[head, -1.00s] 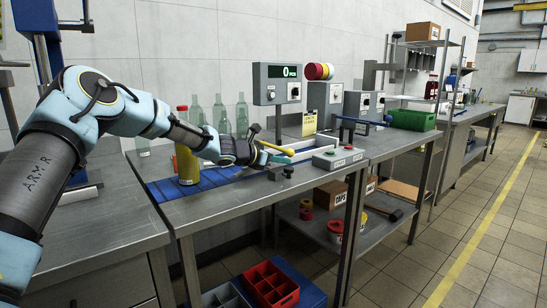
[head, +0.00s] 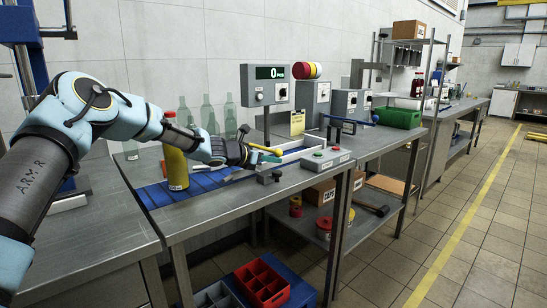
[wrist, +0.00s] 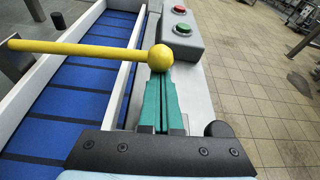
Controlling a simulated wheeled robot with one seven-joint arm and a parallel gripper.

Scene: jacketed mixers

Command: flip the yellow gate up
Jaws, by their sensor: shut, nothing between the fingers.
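The yellow gate is a thin yellow bar (wrist: 82,49) with a round ball at its end, lying level across the blue conveyor in the wrist view. In the head view the yellow gate (head: 265,149) shows small, just above my fingertips. My gripper (wrist: 161,80) has its green fingers shut together and empty. Its tips are at the ball end of the bar, overlapping the ball's lower edge in the wrist view. I cannot tell whether they touch. The gripper (head: 271,158) is over the conveyor's near side in the head view.
A yellow bottle with a red cap (head: 175,155) stands on the blue belt (head: 195,187), left of my gripper. Several clear green bottles stand behind. A grey button box (head: 324,158) with red and green buttons is on the right. A display box (head: 267,84) stands behind.

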